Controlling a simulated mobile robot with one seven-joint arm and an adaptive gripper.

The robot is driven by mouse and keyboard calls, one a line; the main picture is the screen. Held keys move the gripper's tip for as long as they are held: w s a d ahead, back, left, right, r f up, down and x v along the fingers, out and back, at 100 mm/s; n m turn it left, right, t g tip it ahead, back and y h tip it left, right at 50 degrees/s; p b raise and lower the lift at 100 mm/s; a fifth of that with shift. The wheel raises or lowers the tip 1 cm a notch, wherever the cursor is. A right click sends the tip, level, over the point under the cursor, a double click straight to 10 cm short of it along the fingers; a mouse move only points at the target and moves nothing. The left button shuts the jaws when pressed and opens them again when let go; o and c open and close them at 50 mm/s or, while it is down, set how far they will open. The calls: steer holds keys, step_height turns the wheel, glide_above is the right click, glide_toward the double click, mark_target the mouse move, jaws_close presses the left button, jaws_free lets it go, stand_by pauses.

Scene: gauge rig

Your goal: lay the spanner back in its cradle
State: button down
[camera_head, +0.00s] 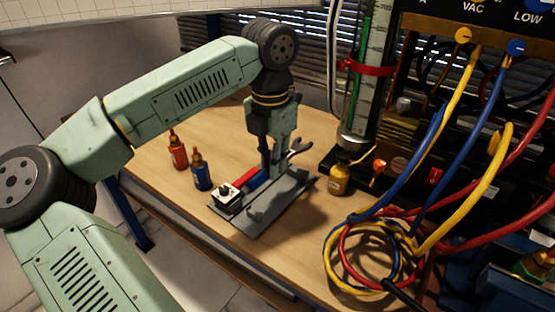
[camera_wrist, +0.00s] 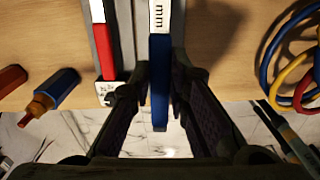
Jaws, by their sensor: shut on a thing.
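The spanner has a blue handle (camera_head: 257,182) and a grey open-ended head (camera_head: 301,146) that shows beyond my fingers in the head view. My gripper (camera_head: 274,170) points down and is shut on it. In the wrist view the blue handle (camera_wrist: 160,98) runs between the fingertips (camera_wrist: 160,78), with a white marked band towards the top. The grey cradle (camera_head: 285,201) lies on the bench, below and beside my gripper, with upright supports. The spanner seems just above it; I cannot tell whether they touch.
A red-handled tool (camera_head: 245,176) lies beside the spanner, near a white-and-black block (camera_head: 226,197) at the cradle's left end.

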steer(key=shift+f+b, duration=0.1)
steer(key=shift+b, duration=0.2)
steer(key=shift+f+b, duration=2.1)
steer(key=shift+f, duration=0.5)
steer(key=shift+f+b, duration=0.75)
steer(key=shift+b, duration=0.2)
steer(key=c, duration=1.4)
jaws_free()
steer(key=shift+c, duration=0.2)
step_height(320, 180, up, 12)
steer(key=shift+r, duration=0.1)
